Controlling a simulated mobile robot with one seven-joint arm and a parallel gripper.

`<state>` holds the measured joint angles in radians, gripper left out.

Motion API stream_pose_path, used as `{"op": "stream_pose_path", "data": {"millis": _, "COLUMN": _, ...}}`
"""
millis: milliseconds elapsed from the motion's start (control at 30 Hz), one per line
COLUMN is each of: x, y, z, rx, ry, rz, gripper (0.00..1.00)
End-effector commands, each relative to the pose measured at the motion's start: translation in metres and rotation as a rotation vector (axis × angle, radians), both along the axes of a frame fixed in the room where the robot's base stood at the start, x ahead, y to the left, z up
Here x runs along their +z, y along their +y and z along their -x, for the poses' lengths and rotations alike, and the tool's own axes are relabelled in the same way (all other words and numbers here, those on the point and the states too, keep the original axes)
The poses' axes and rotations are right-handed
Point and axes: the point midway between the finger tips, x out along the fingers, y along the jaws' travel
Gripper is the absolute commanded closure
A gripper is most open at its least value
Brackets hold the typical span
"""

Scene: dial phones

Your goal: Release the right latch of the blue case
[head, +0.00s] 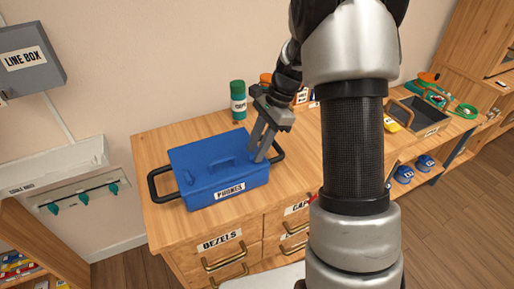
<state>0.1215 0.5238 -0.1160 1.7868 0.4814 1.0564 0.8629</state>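The blue case (210,178) stands on the wooden bench with its lid down. It has a blue handle on top, a PHONES label (230,190) on its front and a black loop handle at each end. My gripper (258,152) points down at the right end of the case, close to the right loop handle (278,150). Its two grey fingers show apart, with a narrow gap between them. The right latch cannot be made out; it is small or hidden by the fingers. I cannot tell whether the fingertips touch the case.
A green container (238,101) stands behind the case, with orange items right of it. My arm hides much of the bench's middle. A grey tray (418,118) stands farther right. Drawers lie below the bench top (155,150). A grey LINE BOX (28,60) hangs on the left wall.

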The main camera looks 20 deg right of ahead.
Motion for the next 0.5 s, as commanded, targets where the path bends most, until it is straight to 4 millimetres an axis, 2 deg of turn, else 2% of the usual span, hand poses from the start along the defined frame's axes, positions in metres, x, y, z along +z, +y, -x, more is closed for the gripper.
{"op": "stream_pose_path", "data": {"millis": 200, "x": -0.0003, "y": 0.0003, "z": 0.0001, "rx": 0.0, "ry": 0.0, "rz": 0.0, "gripper": 0.72}}
{"op": "stream_pose_path", "data": {"millis": 367, "x": -0.0001, "y": 0.0002, "z": 0.0, "rx": 0.0, "ry": 0.0, "rz": 0.0, "gripper": 0.97}}
{"op": "stream_pose_path", "data": {"millis": 400, "x": -0.0001, "y": 0.0002, "z": 0.0, "rx": 0.0, "ry": 0.0, "rz": 0.0, "gripper": 1.0}}
{"op": "stream_pose_path", "data": {"millis": 500, "x": -0.0001, "y": 0.0001, "z": 0.0, "rx": 0.001, "ry": 0.0, "rz": 0.0, "gripper": 1.0}}
